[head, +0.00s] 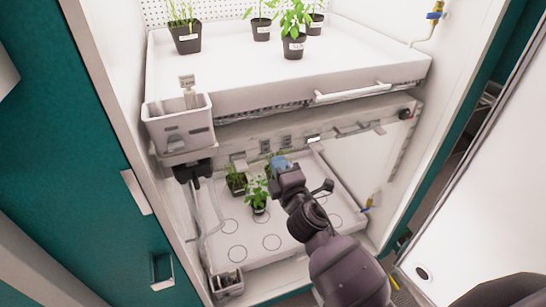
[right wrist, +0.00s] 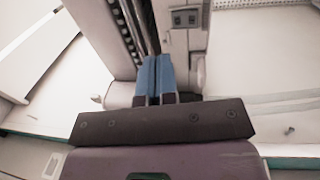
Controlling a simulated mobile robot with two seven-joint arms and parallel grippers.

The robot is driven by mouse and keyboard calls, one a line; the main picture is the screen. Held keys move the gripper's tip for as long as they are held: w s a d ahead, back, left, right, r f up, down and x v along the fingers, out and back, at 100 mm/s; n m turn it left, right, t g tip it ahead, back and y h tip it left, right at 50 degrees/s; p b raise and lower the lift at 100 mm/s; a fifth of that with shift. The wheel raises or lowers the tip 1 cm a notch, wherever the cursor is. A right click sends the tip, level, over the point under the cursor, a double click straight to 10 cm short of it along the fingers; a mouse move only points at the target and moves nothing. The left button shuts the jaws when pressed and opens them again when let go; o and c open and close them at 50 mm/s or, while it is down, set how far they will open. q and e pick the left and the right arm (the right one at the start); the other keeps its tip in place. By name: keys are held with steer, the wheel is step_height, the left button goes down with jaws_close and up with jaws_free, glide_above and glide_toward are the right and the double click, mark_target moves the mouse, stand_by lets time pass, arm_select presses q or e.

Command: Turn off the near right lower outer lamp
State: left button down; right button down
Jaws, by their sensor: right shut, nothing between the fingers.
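The lamp unit (head: 225,143) of the lower chamber hangs under the upper shelf, with several small switches (head: 287,141) along its front edge. I cannot tell for sure which one belongs to the near right lower outer lamp. My right gripper (head: 279,162) is shut and empty, its blue fingertips just below this row of switches. In the right wrist view the shut blue fingers (right wrist: 155,80) point at the underside of the lamp fittings. A grey switch plate (right wrist: 186,18) shows beyond them, apart from the fingertips. My left gripper is out of view.
Potted seedlings (head: 258,194) stand on the lower tray (head: 238,253) beneath my right arm. The upper tray (head: 240,95) holds more pots. A white box (head: 178,124) hangs at the left. The open white door (head: 480,190) stands at the right.

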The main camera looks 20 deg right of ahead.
steer(key=s, duration=0.6)
steer(key=shift+d+r, duration=0.15)
steer(key=shift+r, duration=0.15)
steer(key=s+d+f+m+g, duration=0.3)
steer(key=s+d+f+m, duration=0.1)
steer(key=s+f+m, duration=0.4)
steer(key=s+d+f+m+g, duration=0.4)
steer(key=s+f+m, duration=0.5)
steer(key=f, duration=0.4)
steer(key=shift+s+d+g+h, duration=0.3)
steer(key=shift+s+d+h, duration=0.1)
steer(key=shift+s, duration=0.1)
